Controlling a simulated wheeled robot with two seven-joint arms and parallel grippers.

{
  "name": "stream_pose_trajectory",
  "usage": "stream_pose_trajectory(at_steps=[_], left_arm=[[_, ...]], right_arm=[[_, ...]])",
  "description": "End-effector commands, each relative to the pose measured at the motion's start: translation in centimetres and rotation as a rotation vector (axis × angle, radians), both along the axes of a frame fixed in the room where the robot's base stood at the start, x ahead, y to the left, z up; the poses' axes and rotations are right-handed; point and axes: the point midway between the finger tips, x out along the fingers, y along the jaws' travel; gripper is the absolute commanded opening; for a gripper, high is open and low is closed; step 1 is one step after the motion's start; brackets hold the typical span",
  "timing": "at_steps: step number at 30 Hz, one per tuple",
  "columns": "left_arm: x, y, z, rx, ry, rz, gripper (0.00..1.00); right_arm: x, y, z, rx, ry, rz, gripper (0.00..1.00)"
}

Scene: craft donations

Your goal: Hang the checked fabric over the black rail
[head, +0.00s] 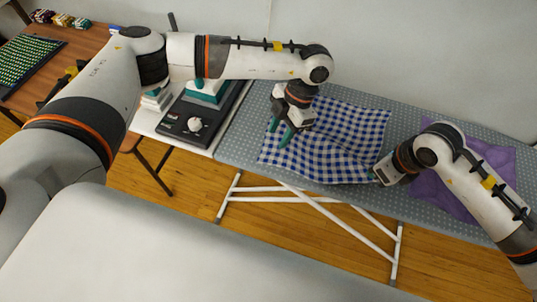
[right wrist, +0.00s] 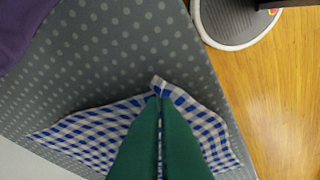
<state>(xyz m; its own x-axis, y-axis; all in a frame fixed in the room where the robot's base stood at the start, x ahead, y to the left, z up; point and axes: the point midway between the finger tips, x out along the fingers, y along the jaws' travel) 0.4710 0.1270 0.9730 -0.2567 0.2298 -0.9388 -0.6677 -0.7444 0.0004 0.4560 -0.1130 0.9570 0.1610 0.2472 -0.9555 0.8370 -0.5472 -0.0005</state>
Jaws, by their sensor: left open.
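The blue-and-white checked fabric (head: 345,135) lies spread and slightly rumpled on a grey dotted ironing board. It also shows in the right wrist view (right wrist: 95,135), with a corner raised at the fingertips. My left gripper (head: 279,133) is open, with its green fingers pointing down at the fabric's left part; I cannot tell if they touch it. My right gripper (head: 376,176) is at the fabric's near right corner. In the right wrist view its green fingers (right wrist: 160,97) are together with the corner pinched between their tips. I cannot make out the black rail for certain.
A purple cloth (head: 490,160) lies on the board's right part. A black device with a white knob (head: 194,125) stands at the board's left end. A wooden table (head: 100,70) with a woven mat (head: 28,58) is at far left. A wall runs behind the board.

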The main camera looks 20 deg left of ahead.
Motion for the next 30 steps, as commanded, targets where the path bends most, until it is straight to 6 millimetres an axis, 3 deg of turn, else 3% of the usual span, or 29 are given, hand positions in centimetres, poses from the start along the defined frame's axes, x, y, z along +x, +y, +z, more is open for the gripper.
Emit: stream_pose_trajectory(at_steps=[12,30], left_arm=[[-1.4,1.3,-5.2,0.001,0.001,0.000,0.41],[-1.7,1.5,-6.1,-0.001,-0.001,-0.001,0.41]], right_arm=[[0.0,0.0,0.0,0.000,0.000,0.000,0.00],[0.0,0.0,0.0,0.000,0.000,0.000,0.00]])
